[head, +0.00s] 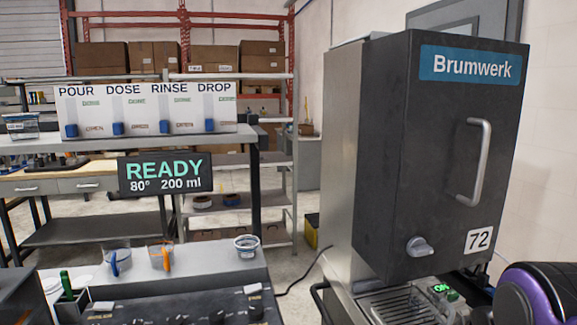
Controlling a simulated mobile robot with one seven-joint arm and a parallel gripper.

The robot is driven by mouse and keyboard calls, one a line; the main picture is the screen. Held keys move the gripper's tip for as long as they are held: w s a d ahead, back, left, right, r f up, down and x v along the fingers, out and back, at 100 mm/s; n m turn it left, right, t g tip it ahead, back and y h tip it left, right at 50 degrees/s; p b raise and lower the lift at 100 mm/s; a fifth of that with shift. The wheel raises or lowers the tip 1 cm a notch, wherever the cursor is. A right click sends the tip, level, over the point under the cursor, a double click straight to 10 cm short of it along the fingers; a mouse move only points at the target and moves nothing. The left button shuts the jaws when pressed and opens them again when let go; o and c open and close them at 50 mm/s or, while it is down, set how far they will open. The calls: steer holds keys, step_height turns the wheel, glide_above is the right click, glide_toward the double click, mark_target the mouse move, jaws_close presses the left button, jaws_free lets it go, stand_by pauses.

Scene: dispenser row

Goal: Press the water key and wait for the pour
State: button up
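A dark machine marked Brumwerk (385,150) stands at the right, with a vertical handle, a grey knob (419,247) and a white label reading 72. A green ON light (441,288) shows low on it, beside a metal drip grate (400,306). A black display (165,174) reads READY, 80° and 200 ml. A dark panel (190,308) with several small knobs or keys lies along the bottom edge, partly cut off. I cannot make out a key marked water. No pouring water is visible. My gripper is not in view.
A white board (150,110) headed POUR, DOSE, RINSE, DROP has blue sliders, all low by red lettering. Shelves with cardboard boxes (155,57) are behind.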

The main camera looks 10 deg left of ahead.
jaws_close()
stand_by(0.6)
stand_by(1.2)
